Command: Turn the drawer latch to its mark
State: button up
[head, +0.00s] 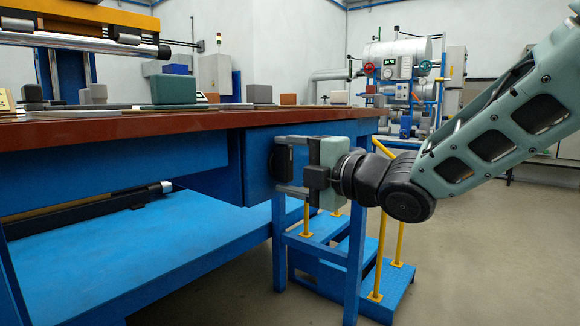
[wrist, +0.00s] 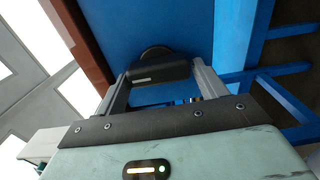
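The drawer latch (wrist: 155,75) is a black bar on a round black base, on the blue drawer front (head: 258,172) under the bench top. A small pale line shows on the bar. In the head view the latch (head: 281,161) stands dark against the drawer front. My gripper (head: 286,163) is at the latch, its fingers wide apart, one above and one below it. In the wrist view my gripper (wrist: 158,76) has one finger near each end of the bar; I cannot tell whether they touch it. I cannot make out the target mark.
The brown bench top (head: 200,122) runs just above my gripper and carries several blocks. A blue step stand (head: 335,262) with yellow rails is below and behind my gripper. A blue lower shelf (head: 160,235) is at left. Open floor (head: 480,255) lies to the right.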

jog(key=shift+o, duration=0.8)
jog(key=shift+s+d+r, duration=0.1)
jog(key=shift+s+d, duration=0.05)
jog(key=shift+d, duration=0.05)
jog(key=p+v, duration=0.2)
jog(key=v, duration=1.5)
